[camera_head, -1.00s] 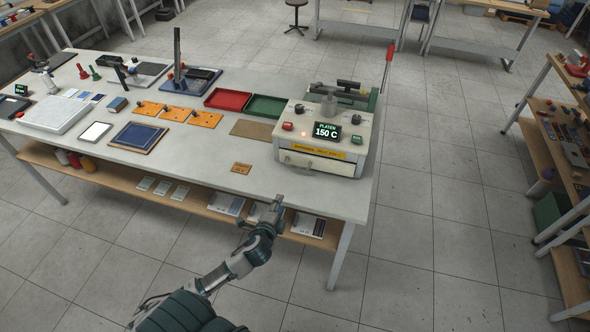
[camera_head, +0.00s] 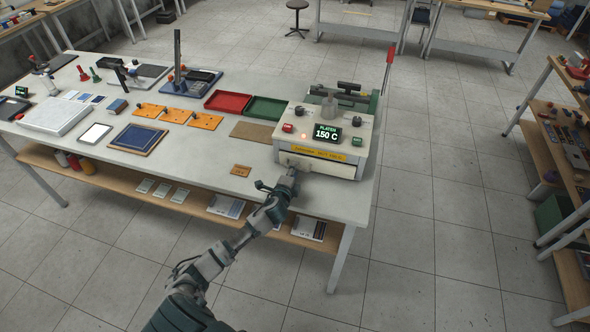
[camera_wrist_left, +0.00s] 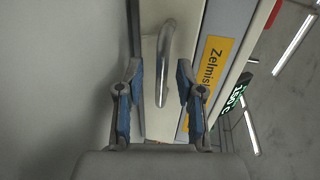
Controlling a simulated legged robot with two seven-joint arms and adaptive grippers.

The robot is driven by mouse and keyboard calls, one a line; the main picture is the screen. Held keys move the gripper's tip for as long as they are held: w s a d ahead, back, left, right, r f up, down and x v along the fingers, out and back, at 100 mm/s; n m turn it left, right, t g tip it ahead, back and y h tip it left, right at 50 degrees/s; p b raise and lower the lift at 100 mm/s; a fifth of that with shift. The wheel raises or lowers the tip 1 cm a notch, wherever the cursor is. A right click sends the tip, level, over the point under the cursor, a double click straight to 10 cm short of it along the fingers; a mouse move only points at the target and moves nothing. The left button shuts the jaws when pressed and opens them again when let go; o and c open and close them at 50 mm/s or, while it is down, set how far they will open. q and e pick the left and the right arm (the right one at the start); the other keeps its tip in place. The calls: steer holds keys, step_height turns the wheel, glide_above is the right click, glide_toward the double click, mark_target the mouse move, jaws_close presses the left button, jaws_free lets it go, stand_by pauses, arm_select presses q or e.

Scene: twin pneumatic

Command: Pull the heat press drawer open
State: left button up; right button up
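The heat press (camera_head: 323,140) stands at the right end of the long table, its display reading 150 C. Its drawer (camera_head: 335,168) is a pale front panel below a yellow label, and it looks closed. In the left wrist view the drawer's curved metal handle (camera_wrist_left: 165,50) rises from the pale panel (camera_wrist_left: 152,118). My left gripper (camera_head: 291,172) is at the left part of the drawer front. In the wrist view its blue-padded fingers (camera_wrist_left: 157,100) are open, one on each side of the handle, with gaps on both sides. My right gripper is not in view.
The table's front edge (camera_head: 200,181) lies under my left forearm. A small orange-brown tag (camera_head: 241,170) lies left of the press. Red (camera_head: 228,100) and green (camera_head: 267,107) trays sit behind. The floor before the table is clear.

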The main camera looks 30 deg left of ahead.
arm_select(q)
steer(key=shift+x, duration=0.8)
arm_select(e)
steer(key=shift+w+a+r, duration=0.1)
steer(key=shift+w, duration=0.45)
arm_select(q)
jaws_close()
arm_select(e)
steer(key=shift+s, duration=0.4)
arm_select(q)
steer(key=shift+s+f, duration=0.15)
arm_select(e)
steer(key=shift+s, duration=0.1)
